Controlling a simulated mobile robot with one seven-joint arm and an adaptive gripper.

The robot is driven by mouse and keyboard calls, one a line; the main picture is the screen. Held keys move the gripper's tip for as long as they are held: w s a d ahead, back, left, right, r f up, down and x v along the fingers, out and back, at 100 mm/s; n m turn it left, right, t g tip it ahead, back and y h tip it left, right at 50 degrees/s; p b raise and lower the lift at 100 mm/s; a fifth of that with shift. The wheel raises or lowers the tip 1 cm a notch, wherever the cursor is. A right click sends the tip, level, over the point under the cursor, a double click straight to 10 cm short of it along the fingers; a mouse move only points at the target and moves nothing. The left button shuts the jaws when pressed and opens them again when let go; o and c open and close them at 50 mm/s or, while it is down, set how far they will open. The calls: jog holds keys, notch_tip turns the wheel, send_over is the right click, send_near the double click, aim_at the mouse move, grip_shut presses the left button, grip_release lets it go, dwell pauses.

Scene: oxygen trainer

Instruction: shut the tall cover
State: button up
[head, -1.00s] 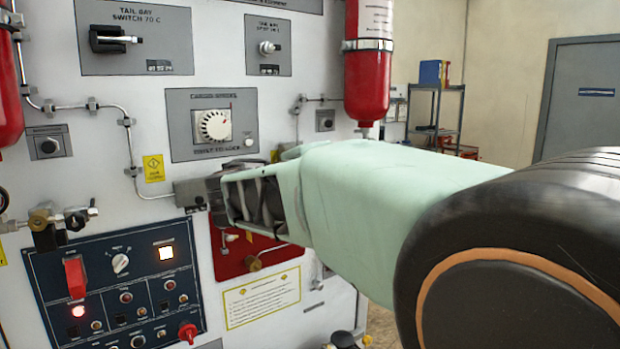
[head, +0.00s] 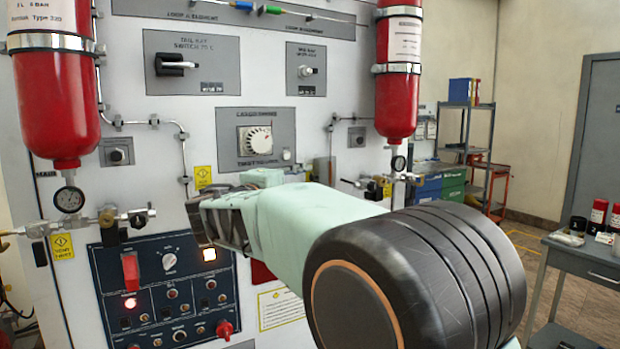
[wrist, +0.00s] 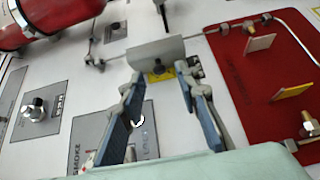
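I cannot tell for certain which part is the tall cover. A grey hood-like cover (wrist: 157,50) stands on the white panel beside a yellow label in the wrist view. It seems to be the upright grey piece (head: 325,168) right of the dial in the head view. A red switch guard (head: 130,268) stands on the dark blue control panel. My gripper (head: 200,222) is in front of the white panel, below the dial. In the wrist view, my gripper (wrist: 157,76) is open and empty, its fingers apart below the grey cover. Contact with the cover cannot be told.
Thin pipes and red bottles (head: 398,75) are mounted on the panel. A red plate (wrist: 265,80) with fittings and two small upright tags lies right of the fingers in the wrist view. A cart (head: 590,262) stands at the right. Open floor shows between.

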aim_at(317, 176)
jog(key=shift+x, duration=1.15)
grip_shut()
jog(key=shift+s+d+b, duration=0.1)
jog(key=shift+b, duration=0.3)
